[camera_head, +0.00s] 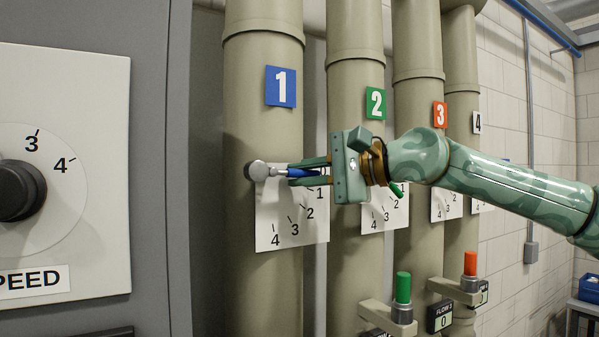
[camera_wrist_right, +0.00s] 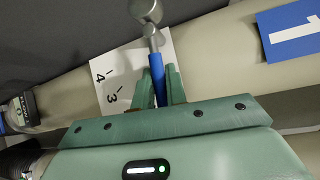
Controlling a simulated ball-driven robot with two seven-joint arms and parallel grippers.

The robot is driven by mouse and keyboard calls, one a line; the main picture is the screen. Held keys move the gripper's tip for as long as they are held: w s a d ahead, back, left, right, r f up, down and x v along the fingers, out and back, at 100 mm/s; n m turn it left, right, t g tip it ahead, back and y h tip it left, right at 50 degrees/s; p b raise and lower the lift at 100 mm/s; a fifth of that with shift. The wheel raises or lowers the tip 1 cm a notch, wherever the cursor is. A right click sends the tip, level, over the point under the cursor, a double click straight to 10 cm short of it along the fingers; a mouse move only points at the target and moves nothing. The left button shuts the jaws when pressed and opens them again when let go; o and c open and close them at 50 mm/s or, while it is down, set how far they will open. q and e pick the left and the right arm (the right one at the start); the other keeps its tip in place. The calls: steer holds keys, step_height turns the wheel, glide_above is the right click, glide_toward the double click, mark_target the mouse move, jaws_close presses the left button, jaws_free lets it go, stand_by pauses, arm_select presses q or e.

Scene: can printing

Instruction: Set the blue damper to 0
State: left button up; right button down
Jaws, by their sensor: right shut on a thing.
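The blue damper handle (camera_head: 303,172) sticks out to the right from a grey pivot (camera_head: 258,171) on the pipe with the blue "1" sign (camera_head: 281,87). It lies about level, tilted slightly, at the top of a white scale plate (camera_head: 268,221) where 1, 2, 3 and 4 are readable. The 0 mark is hidden behind my gripper. My right gripper (camera_head: 309,172) is shut on the blue handle. The handle (camera_wrist_right: 157,75) also shows between the fingers in the right wrist view, with the pivot (camera_wrist_right: 146,12) beyond. My left gripper is not in view.
Pipes with a green "2" (camera_head: 375,103), red "3" (camera_head: 440,114) and white "4" sign stand to the right. A green handle (camera_head: 397,190) is close below my right gripper. A grey cabinet with a speed dial (camera_head: 18,190) stands at the left.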

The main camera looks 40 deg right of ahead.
steer(key=shift+r+p, duration=0.2)
steer(key=shift+p, duration=0.1)
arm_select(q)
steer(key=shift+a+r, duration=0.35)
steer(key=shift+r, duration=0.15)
arm_select(e)
steer(key=shift+n, duration=0.3)
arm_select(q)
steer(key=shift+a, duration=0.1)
arm_select(e)
steer(key=c, duration=1.4)
jaws_free()
steer(key=shift+c, duration=0.2)
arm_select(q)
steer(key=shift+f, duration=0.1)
